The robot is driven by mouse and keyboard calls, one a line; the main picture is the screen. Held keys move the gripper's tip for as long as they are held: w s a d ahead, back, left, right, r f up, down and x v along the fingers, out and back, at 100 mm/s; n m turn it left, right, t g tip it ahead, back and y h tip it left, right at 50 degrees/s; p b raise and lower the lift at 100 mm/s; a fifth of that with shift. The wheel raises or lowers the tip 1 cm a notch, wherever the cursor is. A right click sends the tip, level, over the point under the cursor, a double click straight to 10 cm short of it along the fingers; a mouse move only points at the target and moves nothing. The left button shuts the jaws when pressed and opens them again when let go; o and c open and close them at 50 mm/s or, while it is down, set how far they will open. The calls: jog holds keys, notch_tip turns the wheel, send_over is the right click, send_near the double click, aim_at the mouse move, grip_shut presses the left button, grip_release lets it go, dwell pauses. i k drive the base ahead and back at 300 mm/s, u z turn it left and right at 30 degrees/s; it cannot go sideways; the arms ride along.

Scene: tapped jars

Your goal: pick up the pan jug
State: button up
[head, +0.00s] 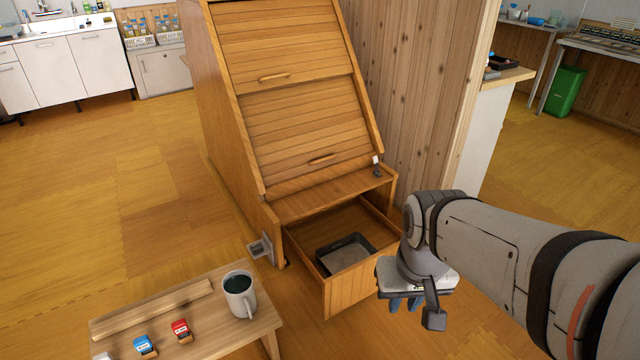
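A pale grey jug (240,296) with a side handle and dark contents stands upright on the right end of a low wooden table (222,338). It is the only jug-like thing I can make out near me. My gripper (404,303) points down to the right of the open drawer, well apart from the jug.
A wooden cabinet (300,120) with slatted fronts stands ahead. Its low drawer (345,295) is pulled out, with a dark-rimmed tray (345,256) inside. A blue item (145,345), a red item (181,331) and a wooden strip (150,312) lie on the table. Floor at left is clear.

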aim_at(237, 285)
jog(key=u, duration=3.8)
jog(key=k, duration=0.9)
jog(key=z, duration=2.05)
jog(key=i, duration=0.2)
jog(key=u, duration=0.4)
